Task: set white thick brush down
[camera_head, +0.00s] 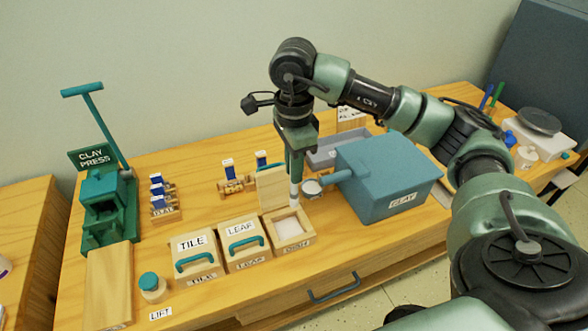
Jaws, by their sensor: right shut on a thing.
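My right gripper (296,152) points down over the table, shut on a slim upright thing. Its white lower part (294,194), seemingly the white thick brush, shows below the fingers. Its upper part is hidden by the gripper. The white end hangs at the back of an open wooden box (303,238) with a pale inside; I cannot tell whether it touches the box. The box's raised lid (272,188) stands just left of the brush. My left gripper is not in view.
Closed boxes marked TILE (192,243) and LEAF (241,228) stand left of the open box. A blue CLAY box (385,180) stands close on the right. A green clay press (105,200) and a small capped jar (151,286) are further left. A grey tray (322,157) lies behind.

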